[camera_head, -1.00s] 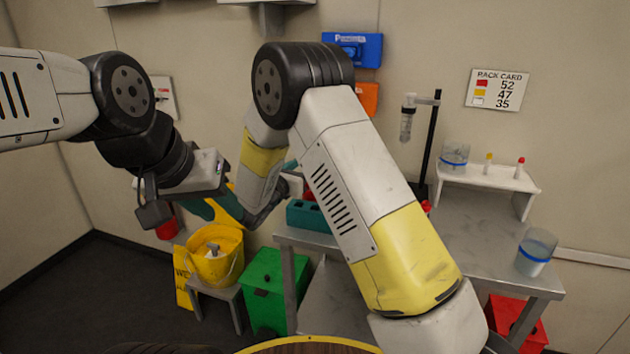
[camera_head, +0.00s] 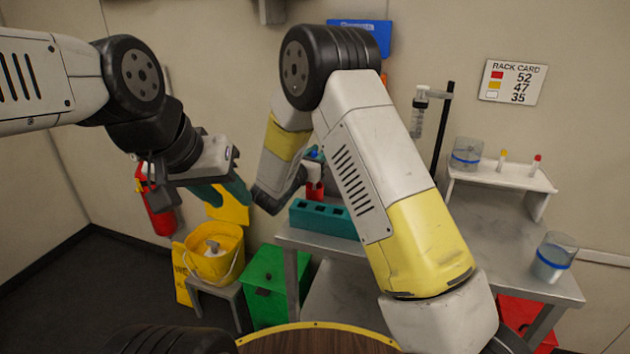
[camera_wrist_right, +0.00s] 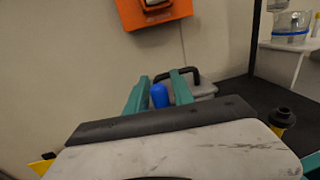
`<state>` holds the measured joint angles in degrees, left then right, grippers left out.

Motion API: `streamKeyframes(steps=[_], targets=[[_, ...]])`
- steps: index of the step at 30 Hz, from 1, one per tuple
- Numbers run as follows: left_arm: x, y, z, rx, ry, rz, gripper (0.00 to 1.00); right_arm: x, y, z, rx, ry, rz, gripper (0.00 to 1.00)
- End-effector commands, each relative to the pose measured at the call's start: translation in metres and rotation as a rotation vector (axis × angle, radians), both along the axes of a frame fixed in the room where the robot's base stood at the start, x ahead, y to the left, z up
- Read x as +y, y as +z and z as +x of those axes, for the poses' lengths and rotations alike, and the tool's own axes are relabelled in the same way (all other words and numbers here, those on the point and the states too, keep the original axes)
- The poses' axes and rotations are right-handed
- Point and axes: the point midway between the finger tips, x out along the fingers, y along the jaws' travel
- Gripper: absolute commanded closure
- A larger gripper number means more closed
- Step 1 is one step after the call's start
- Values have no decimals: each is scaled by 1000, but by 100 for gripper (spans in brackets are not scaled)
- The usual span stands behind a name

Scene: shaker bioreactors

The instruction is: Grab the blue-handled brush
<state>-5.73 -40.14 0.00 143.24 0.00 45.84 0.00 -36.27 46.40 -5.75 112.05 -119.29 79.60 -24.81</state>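The blue handle of the brush (camera_wrist_right: 159,95) shows in the right wrist view, between the two teal fingers of my right gripper (camera_wrist_right: 160,92). The fingers are apart and I see no clear contact with the handle. The brush's lower part is hidden behind my gripper body. In the head view a small blue tip (camera_head: 313,153) shows just left of my right arm, above a red holder; the right gripper is mostly hidden there. My left gripper (camera_head: 222,194) has teal fingers that look apart and empty, in the air above the yellow bucket.
A teal block with holes (camera_head: 325,218) lies on the metal table (camera_head: 480,245). A white rack (camera_head: 500,177), a stand (camera_head: 440,125) and a beaker (camera_head: 553,258) are to the right. The yellow bucket (camera_head: 215,262) and green bin (camera_head: 275,287) stand left of the table.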

Motion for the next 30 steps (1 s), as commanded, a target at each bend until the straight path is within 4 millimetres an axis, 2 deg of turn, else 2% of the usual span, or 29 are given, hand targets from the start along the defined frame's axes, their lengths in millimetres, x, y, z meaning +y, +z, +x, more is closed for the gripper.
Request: streamKeyframes(steps=[1,3,4,30], targets=[[0,0,0,0,0,0,64,0,0,0,0,0,0,83],[0,0,0,0,0,0,64,0,0,0,0,0,0,96],[0,0,0,0,0,0,64,0,0,0,0,0,0,100],[0,0,0,0,0,0,64,0,0,0,0,-1,0,100]])
